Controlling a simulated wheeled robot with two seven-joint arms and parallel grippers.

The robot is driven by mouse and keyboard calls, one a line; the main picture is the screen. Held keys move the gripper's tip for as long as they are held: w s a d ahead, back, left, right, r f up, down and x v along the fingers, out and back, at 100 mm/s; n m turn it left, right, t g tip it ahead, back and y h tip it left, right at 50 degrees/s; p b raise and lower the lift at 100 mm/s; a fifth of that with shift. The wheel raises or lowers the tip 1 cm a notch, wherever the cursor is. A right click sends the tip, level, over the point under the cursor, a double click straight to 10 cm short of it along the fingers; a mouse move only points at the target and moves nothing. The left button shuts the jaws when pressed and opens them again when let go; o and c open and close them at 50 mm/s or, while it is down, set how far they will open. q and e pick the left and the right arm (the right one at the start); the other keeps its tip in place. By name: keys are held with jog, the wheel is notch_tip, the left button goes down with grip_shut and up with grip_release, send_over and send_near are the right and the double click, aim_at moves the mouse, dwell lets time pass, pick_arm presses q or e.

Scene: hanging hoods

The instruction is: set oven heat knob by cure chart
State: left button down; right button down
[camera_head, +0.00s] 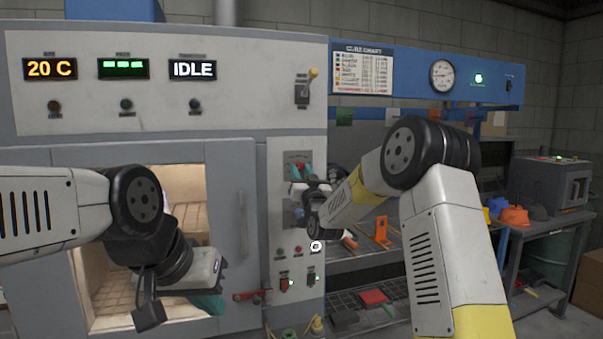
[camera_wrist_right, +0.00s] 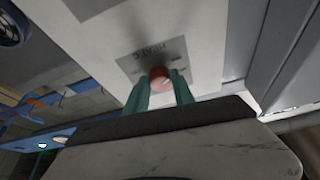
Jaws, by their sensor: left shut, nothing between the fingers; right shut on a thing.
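The oven (camera_head: 150,90) fills the left of the head view, with displays reading 20 C and IDLE. The heat knob (camera_wrist_right: 160,77) is a red round knob on a grey labelled plate in the right wrist view. My right gripper (camera_wrist_right: 163,88) has its green fingers shut on the knob, one on each side. It also shows at the oven's side panel in the head view (camera_head: 297,180). My left gripper (camera_head: 212,303) is shut and empty in front of the oven window. The cure chart (camera_head: 362,70) hangs right of the oven, its rows too small to read.
A lever switch (camera_head: 306,88) sits on the oven's upper right. A bench with orange parts (camera_head: 382,231) and a side table with coloured hoods (camera_head: 512,215) stand to the right.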

jog(key=m+h, duration=0.1)
jog(key=m, duration=0.2)
jog(key=m+h, duration=0.2)
jog(key=m, duration=0.1)
jog(key=m+h, duration=0.1)
jog(key=m, duration=0.2)
jog(key=shift+s+a+r+h, duration=0.1)
jog(key=shift+a+h, duration=0.2)
jog(key=c, duration=1.1)
grip_release()
jog(key=v, duration=0.7)
jog(key=shift+s, duration=0.4)
